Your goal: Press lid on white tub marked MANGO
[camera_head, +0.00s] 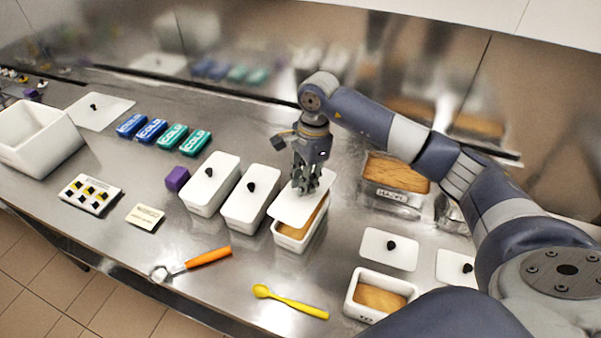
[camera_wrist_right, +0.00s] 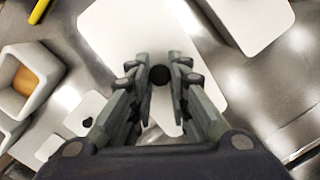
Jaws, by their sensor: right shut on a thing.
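My right gripper (camera_head: 306,188) is shut on the black knob of a white lid (camera_head: 291,209). In the right wrist view the dark knob (camera_wrist_right: 160,75) sits between the fingers, with the white lid (camera_wrist_right: 125,35) around it. The lid is over a white tub (camera_head: 291,243) with orange-tan contents. It is not squarely seated: a strip of the contents (camera_head: 300,229) shows along the tub's front right. Contact between lid and rim is unclear. I cannot read MANGO on any tub. My left gripper is not in view.
Two lidded white tubs (camera_head: 210,186) (camera_head: 249,200) stand close on the left. An open tub (camera_head: 354,302) and loose lids (camera_head: 378,256) (camera_head: 449,272) lie front right. A clear container (camera_head: 393,195) stands behind. A yellow spoon (camera_head: 290,302) and orange-handled tool (camera_head: 208,257) lie in front.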

